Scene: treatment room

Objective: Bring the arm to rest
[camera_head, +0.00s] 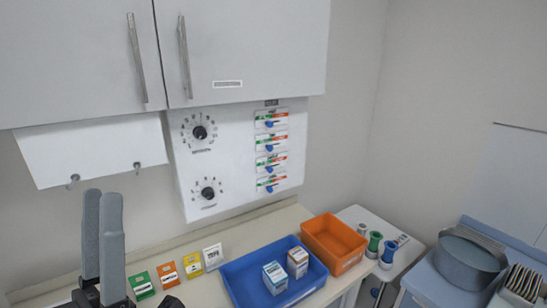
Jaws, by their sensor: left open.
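My left gripper (102,200) is at the lower left of the head view, its two grey fingers pointing up. The fingers are open with nothing between them. It is in front of the wall and the left end of the counter (203,290), left of the small cards. Its dark wrist shows at the bottom edge; the rest of the arm is out of frame. My right gripper is not in view.
A blue tray (236,275) with two small boxes and an orange bin (333,231) sit on the counter. Several coloured cards (168,274) stand near my gripper. A dial panel (227,172) and cabinets (90,60) are above. A grey basin (466,265) is at right.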

